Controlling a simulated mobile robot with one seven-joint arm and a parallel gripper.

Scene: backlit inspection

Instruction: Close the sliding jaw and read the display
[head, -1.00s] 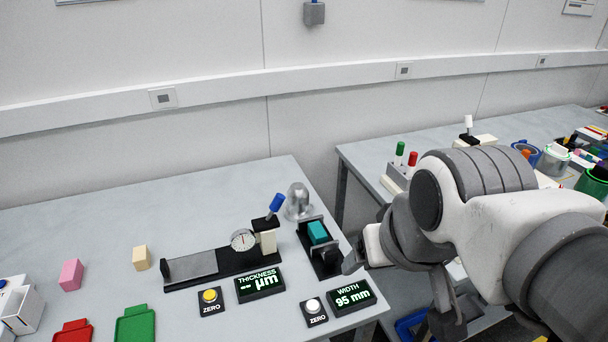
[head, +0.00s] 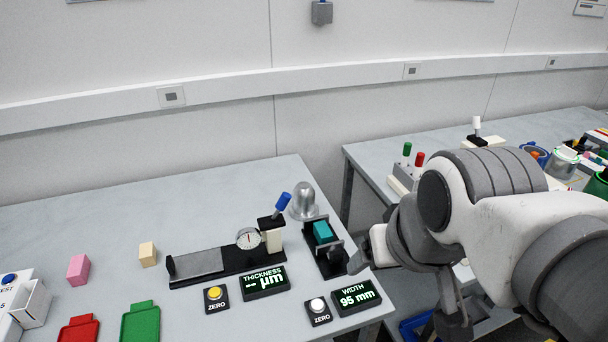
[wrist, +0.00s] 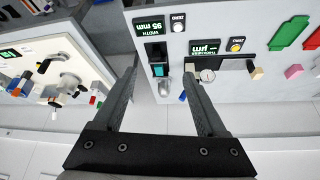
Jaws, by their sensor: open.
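The width gauge (head: 334,268) is a black base with two upright jaws near the table's right edge. A teal block (head: 322,231) sits between its jaws, and it also shows in the wrist view (wrist: 157,68). I cannot tell whether the sliding jaw (head: 335,247) touches the block. The width display (head: 357,297) in front reads "95 mm"; it shows upside down in the wrist view (wrist: 151,28). My gripper (wrist: 161,75) is open and empty. In the head view it is just right of the gauge, its fingers partly hidden by my arm.
A thickness gauge (head: 215,262) with a dial and blue-tipped lever stands left, its display (head: 264,282) showing dashes and "µm". A white zero button (head: 317,308) and a yellow one (head: 215,294) sit in front.

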